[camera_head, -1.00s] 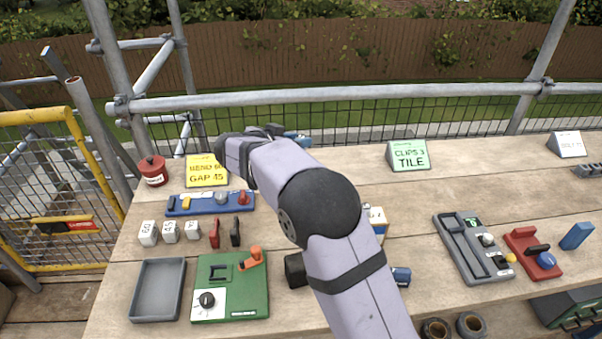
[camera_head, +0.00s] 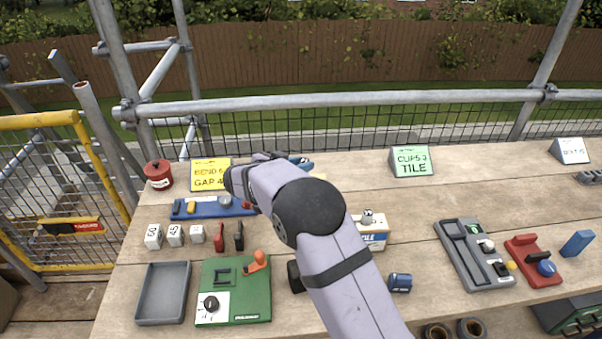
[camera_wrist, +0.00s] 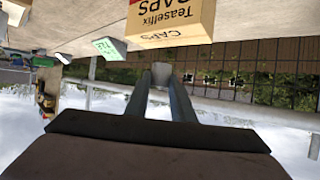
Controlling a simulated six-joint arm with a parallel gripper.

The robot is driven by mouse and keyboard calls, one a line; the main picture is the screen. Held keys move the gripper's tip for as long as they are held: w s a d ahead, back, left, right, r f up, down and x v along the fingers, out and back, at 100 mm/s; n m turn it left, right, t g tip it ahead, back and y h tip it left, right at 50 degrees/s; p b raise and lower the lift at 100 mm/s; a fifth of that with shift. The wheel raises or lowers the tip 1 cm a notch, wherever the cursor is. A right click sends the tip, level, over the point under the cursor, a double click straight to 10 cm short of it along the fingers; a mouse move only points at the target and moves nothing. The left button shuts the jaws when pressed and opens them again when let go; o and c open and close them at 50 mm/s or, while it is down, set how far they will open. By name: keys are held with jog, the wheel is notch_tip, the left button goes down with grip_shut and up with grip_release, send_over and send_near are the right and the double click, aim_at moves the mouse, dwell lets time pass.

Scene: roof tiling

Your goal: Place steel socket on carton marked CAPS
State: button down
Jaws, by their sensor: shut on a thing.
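The carton marked CAPS (camera_wrist: 172,22) is tan with a red patch and shows upside down at the top of the wrist view. My gripper (camera_wrist: 161,80) has its two fingers closed together on a small pale grey piece (camera_wrist: 161,71), which looks like the steel socket. In the wrist picture this piece sits just below the carton's edge; I cannot tell whether they touch. In the head view my own arm hides the fingertips and the held piece, and I cannot clearly pick out the carton there.
A small box (camera_head: 373,238) with a grey object on top stands right of my arm. The CLIPS 3 TILE sign (camera_head: 411,161) and the yellow BEND sign (camera_head: 208,172) stand behind. A green board (camera_head: 236,292) and grey tray (camera_head: 163,292) lie front left. Bench between signs is fairly clear.

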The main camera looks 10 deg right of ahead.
notch_tip(320, 180, down, 3)
jog(key=shift+f+p, duration=0.2)
jog(key=shift+p, duration=0.35)
jog(key=shift+f+b, duration=0.3)
jog(key=shift+b, duration=0.2)
jog(key=c, duration=1.5)
grip_release()
jog(key=shift+r+p, duration=0.2)
jog(key=shift+p, duration=0.1)
jog(key=shift+r, duration=0.1)
jog(key=shift+s+a, duration=0.25)
jog(key=b+v, duration=0.4)
jog(key=v, duration=0.7)
jog(key=shift+s+r+b, duration=0.1)
jog(key=shift+s+b, duration=0.1)
jog(key=shift+b, duration=0.1)
